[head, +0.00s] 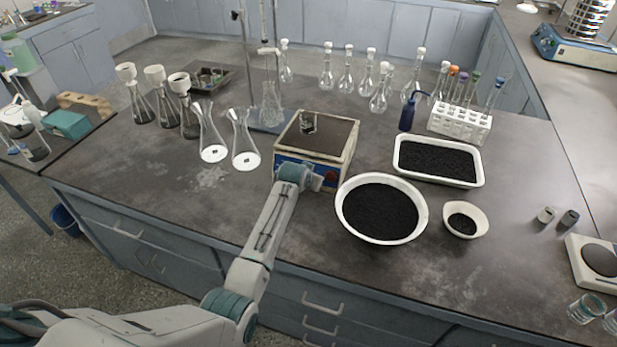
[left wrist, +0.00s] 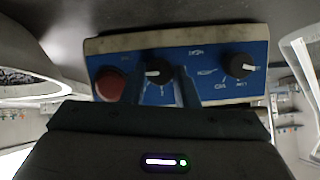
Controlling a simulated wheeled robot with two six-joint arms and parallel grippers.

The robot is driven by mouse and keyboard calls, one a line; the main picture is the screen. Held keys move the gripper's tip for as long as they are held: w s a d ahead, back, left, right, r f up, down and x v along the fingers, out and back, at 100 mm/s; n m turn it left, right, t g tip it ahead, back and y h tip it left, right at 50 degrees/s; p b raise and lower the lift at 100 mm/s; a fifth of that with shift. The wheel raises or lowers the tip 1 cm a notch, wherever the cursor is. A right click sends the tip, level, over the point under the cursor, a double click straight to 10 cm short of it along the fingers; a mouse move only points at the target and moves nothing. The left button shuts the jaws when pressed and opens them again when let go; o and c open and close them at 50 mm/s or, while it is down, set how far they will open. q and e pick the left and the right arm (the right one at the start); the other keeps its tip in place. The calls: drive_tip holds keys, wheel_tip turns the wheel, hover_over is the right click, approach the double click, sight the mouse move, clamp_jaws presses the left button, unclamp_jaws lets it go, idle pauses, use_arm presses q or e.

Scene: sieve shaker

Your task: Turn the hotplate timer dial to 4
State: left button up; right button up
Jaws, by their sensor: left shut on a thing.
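The hotplate (head: 314,135) is a cream box with a dark top and a blue front panel. It stands near the middle of the bench, with a small beaker (head: 308,123) on top. In the left wrist view the blue panel (left wrist: 215,55) carries a red knob or button (left wrist: 109,84), a black middle dial (left wrist: 159,68) and a black right dial (left wrist: 238,66). My left gripper (head: 317,182) is at the panel, its fingers (left wrist: 160,84) on either side of the middle dial, shut on it. That dial's white mark points left in this view. Scale numbers are unreadable.
A round white bowl of black grains (head: 424,213) stands close right of the hotplate. A rectangular tray (head: 481,165) and small bowl (head: 485,222) are farther right. Two flasks (head: 245,150) with white contents stand at its left. The front-left benchtop is clear.

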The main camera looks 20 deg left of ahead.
use_arm(q)
drive_tip(key=o, duration=1)
drive_tip(key=b+v, duration=0.2)
drive_tip(key=v, duration=0.8)
drive_tip(key=shift+s+r, duration=0.25)
drive_tip(key=shift+r, duration=0.05)
